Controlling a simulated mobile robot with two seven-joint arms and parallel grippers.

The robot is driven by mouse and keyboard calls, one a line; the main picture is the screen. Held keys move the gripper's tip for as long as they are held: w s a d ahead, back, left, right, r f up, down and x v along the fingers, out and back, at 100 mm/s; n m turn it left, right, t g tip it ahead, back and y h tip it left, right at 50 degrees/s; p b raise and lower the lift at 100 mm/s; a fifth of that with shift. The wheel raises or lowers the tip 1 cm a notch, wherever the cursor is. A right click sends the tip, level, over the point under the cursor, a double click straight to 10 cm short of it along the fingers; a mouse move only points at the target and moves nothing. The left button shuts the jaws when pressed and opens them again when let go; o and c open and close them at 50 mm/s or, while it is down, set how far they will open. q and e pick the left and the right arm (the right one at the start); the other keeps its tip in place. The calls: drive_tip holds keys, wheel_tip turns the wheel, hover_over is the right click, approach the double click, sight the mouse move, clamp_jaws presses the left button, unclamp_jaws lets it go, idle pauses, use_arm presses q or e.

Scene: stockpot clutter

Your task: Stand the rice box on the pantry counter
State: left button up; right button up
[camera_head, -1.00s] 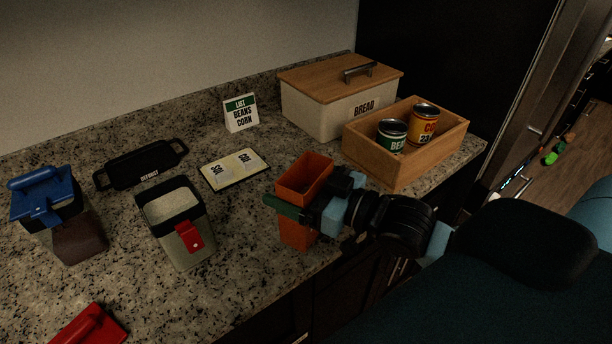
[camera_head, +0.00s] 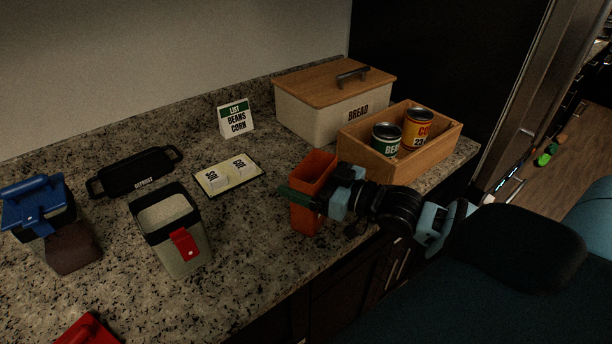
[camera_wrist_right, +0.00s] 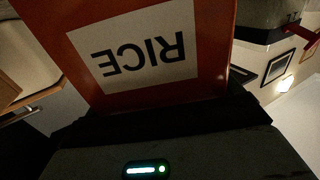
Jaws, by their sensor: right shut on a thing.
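The rice box (camera_head: 308,216) is an orange, open-topped box near the front edge of the counter (camera_head: 262,245), left of the wooden crate. It looks upright. My right gripper (camera_head: 318,198) reaches in from the right and is shut on it at mid-height, with a dark green finger across its front. Whether its base touches the counter cannot be told. In the right wrist view the box (camera_wrist_right: 215,85) fills the upper middle, its white RICE label upside down. My left gripper is not in view.
The wooden crate (camera_head: 392,176) holds two cans. Behind it stands the bread box (camera_head: 310,116). A list card (camera_head: 236,119), note board (camera_head: 230,181), black tray (camera_head: 138,172), grey canister (camera_head: 185,250), blue-lidded container (camera_head: 72,245) and red object (camera_head: 88,330) occupy the left and middle.

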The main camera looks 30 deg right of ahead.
drive_tip(key=shift+f, duration=0.1)
drive_tip(key=o, duration=1.1)
drive_tip(key=shift+s+d, duration=0.2)
drive_tip(key=shift+s, duration=0.25)
drive_tip(key=shift+p+v, duration=0.45)
drive_tip(key=shift+v, duration=5.05)
